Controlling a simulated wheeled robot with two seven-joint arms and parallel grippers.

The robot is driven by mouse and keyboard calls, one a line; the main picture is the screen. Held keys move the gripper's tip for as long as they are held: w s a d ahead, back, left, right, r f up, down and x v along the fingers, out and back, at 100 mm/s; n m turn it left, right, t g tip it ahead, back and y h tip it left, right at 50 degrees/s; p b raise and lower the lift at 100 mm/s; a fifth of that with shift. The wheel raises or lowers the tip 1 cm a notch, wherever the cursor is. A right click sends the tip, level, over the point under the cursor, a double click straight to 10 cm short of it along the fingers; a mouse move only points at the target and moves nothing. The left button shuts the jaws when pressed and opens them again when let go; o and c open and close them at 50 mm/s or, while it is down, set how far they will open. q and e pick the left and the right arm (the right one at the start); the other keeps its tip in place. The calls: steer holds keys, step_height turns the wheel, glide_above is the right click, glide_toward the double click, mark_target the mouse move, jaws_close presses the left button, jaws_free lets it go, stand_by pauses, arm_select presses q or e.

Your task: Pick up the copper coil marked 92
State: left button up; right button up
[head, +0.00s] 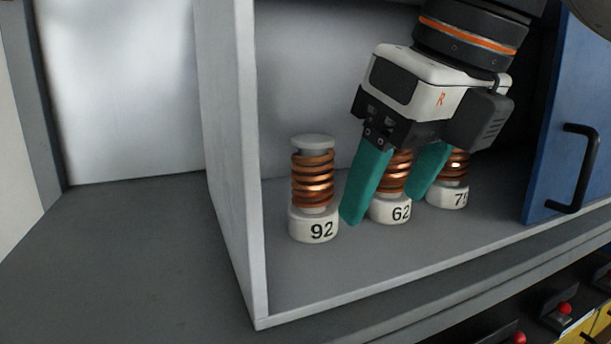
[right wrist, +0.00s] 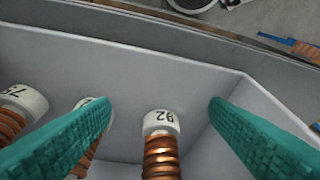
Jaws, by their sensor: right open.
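The copper coil marked 92 (head: 313,190) stands upright on its white base at the left of the shelf compartment, unobstructed in the head view. In the right wrist view this coil (right wrist: 161,150) appears upside down, in the gap between the two fingers. My right gripper (head: 396,196) is open and empty, its teal fingers pointing down. In the head view it is right of the coil marked 92, with its fingers overlapping the coil marked 62 (head: 390,208). No contact with the 92 coil shows. My left gripper is out of view.
A third coil, marked 75 in the right wrist view (right wrist: 22,100), stands right of 62 in the head view (head: 448,196). The compartment's left wall (head: 228,150) rises close to coil 92. A blue door (head: 578,130) with a black handle is at the right. The floor before the coils is clear.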

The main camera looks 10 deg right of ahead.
mark_target(311, 161)
steer(key=w, duration=0.1)
steer(key=w+a+p, duration=0.1)
steer(key=w, duration=0.1)
steer(key=w+a+p, duration=0.1)
steer(key=w, duration=0.1)
steer(key=shift+a+r, duration=0.15)
steer(key=shift+a, duration=0.1)
steer(key=shift+w+a, duration=0.25)
steer(key=shift+w, duration=0.35)
steer(key=w, duration=0.1)
steer(key=w+a+p, duration=0.1)
steer(key=w+a+f+p, duration=0.1)
steer(key=w, duration=0.1)
steer(key=shift+w, duration=0.1)
steer(key=shift+d+f, duration=0.1)
steer(key=shift+f, duration=0.15)
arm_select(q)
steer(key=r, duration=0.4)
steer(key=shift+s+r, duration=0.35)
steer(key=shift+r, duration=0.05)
arm_select(e)
steer(key=shift+d, duration=0.1)
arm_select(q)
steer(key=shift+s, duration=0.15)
arm_select(e)
steer(key=shift+r, duration=0.1)
steer(key=c, duration=1.4)
steer(key=shift+o, duration=0.2)
